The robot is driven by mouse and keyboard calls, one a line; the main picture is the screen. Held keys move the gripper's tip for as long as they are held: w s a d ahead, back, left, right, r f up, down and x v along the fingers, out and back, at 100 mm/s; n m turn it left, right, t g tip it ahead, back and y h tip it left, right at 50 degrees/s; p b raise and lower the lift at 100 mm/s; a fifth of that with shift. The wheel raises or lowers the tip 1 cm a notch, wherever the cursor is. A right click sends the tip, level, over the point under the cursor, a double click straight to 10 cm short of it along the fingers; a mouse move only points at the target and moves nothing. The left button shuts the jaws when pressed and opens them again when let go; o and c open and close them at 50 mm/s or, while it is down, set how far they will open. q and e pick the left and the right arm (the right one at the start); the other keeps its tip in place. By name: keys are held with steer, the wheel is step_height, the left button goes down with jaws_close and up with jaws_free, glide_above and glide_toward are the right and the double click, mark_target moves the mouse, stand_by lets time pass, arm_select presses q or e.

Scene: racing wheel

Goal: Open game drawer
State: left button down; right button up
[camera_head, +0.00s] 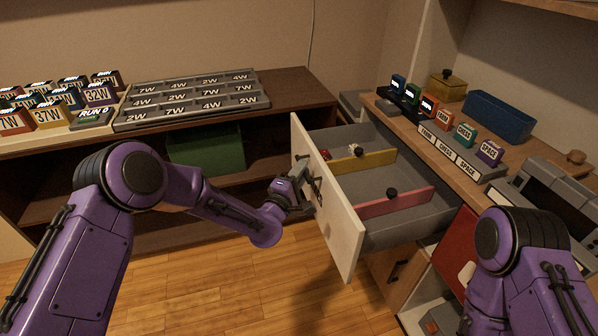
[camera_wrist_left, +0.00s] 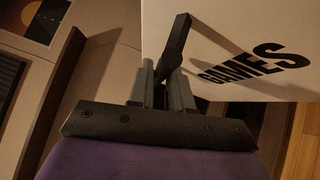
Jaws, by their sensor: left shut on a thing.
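The game drawer (camera_head: 340,225) is pulled well out of the cabinet, and its cream front faces left in the head view. Its grey inside shows, split by a yellow divider (camera_head: 361,162) and a pink divider (camera_head: 396,202), with a few small pieces in it. My left gripper (camera_head: 303,188) is shut on the dark handle on the drawer front. In the left wrist view the fingers close around the black handle (camera_wrist_left: 178,45), beside the word GAMES on the front (camera_wrist_left: 225,35). My right arm shows at the lower right, but its gripper is out of view.
A shelf unit at the back left holds a grey labelled tray (camera_head: 190,98), several labelled boxes and a green bin (camera_head: 206,150). The counter at right holds cartridges, a blue bin (camera_head: 498,116) and a console. Wooden floor is clear below the drawer.

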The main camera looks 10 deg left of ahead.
arm_select(q)
steer(key=c, duration=1.1)
jaws_free()
steer(key=v, duration=1)
steer(key=shift+s+a, duration=0.1)
steer(key=shift+s, duration=0.2)
